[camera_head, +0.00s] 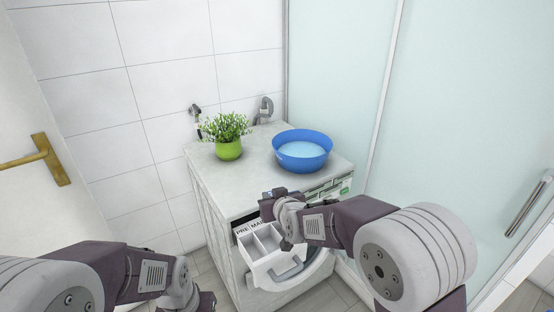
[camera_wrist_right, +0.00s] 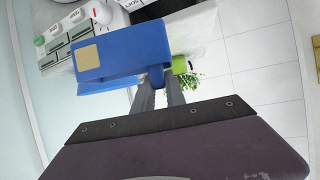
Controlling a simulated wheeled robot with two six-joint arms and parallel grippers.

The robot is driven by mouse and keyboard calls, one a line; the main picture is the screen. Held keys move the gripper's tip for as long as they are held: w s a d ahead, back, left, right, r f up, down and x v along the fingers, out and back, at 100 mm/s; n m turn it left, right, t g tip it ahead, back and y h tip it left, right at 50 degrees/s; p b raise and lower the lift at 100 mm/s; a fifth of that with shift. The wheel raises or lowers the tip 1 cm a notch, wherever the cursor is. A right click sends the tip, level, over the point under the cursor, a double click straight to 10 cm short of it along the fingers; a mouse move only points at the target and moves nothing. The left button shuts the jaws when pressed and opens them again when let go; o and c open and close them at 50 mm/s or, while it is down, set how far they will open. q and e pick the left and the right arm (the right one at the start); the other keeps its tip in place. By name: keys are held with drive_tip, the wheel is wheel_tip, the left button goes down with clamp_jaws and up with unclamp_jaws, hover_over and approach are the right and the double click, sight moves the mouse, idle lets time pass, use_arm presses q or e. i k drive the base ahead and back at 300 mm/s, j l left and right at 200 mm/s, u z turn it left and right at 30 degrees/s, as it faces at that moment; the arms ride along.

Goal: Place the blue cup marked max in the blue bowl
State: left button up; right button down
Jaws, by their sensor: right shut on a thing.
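The blue bowl (camera_head: 302,165) stands upright on the far right part of the white washing machine's top, with a pale blue inside. My right gripper (camera_head: 274,195) is over the machine's front edge, in front of the bowl and apart from it. In the right wrist view, the right gripper (camera_wrist_right: 158,82) is shut on a blue cup (camera_wrist_right: 128,43) with a beige patch on its side; I cannot read a "max" mark. In the head view the gripper and wrist largely hide the cup. My left gripper (camera_head: 206,301) is low at the bottom edge, its fingers unclear.
The washing machine's top (camera_head: 226,182) is bare at front left. A green pot with a plant (camera_head: 228,148) stands left of the bowl. A detergent drawer (camera_head: 262,250) is pulled out below my right gripper. Glass panels (camera_head: 340,65) stand behind and right; a door (camera_head: 30,140) is left.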

sight(302, 151)
drive_tip(key=i+l+u, duration=0.1)
drive_tip(key=l+u, duration=0.25)
drive_tip(key=l, duration=0.15)
drive_tip(key=l+u, duration=0.75)
drive_tip(key=l, duration=0.3)
